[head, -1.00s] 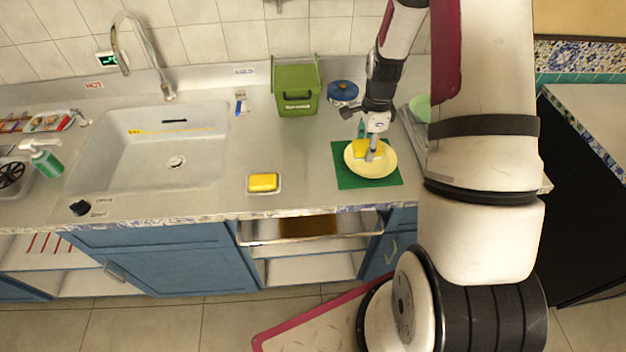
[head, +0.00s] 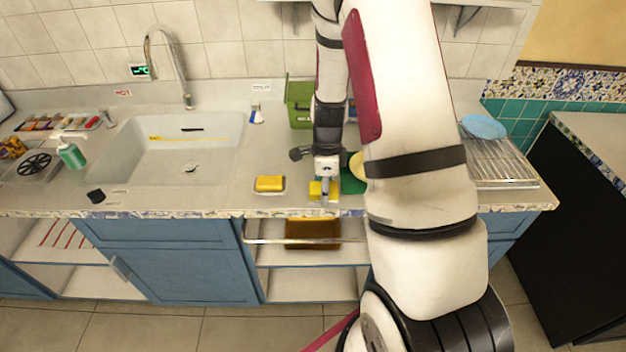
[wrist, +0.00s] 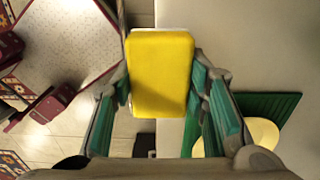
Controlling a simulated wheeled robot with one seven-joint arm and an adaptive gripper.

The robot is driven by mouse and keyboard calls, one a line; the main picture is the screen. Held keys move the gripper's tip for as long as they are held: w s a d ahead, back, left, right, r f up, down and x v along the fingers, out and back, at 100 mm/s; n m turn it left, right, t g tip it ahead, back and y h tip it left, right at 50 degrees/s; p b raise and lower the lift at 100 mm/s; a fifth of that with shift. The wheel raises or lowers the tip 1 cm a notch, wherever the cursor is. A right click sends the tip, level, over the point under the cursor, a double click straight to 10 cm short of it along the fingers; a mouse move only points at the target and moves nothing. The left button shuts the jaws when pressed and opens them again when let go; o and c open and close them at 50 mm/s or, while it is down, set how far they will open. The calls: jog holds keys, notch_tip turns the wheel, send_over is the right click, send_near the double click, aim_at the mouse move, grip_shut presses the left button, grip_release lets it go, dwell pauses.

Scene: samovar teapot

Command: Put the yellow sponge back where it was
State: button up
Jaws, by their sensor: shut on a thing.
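My gripper (head: 325,190) is shut on a yellow sponge (wrist: 160,75), which sits between its teal finger pads in the wrist view. This held sponge also shows in the head view (head: 315,190), above the counter's front edge. The green mat (head: 353,186) and the pale yellow plate (head: 357,165) are right of my gripper, mostly hidden by my arm in the head view. The plate's edge also shows in the wrist view (wrist: 262,135).
The sink (head: 180,150) is left of the dish, with a green soap bottle (head: 71,156) beyond it. A green bin (head: 299,102) stands behind my gripper. A wire rack (head: 500,165) with a blue plate (head: 484,127) is at right. Counter between sink and dish is clear.

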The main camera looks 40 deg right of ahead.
jog(key=w+d, duration=0.1)
jog(key=w, duration=0.1)
jog(key=w+d, duration=0.1)
jog(key=w, duration=0.4)
jog(key=shift+w+d+f, duration=0.3)
jog(key=shift+d+f, duration=0.1)
jog(key=shift+w+d+f, duration=0.1)
jog(key=shift+w+f, duration=0.05)
jog(key=shift+w, duration=0.15)
jog(key=shift+f+p, duration=0.55)
jog(key=shift+f, duration=1.05)
jog(key=shift+f, duration=0.2)
jog(key=o, duration=1.1)
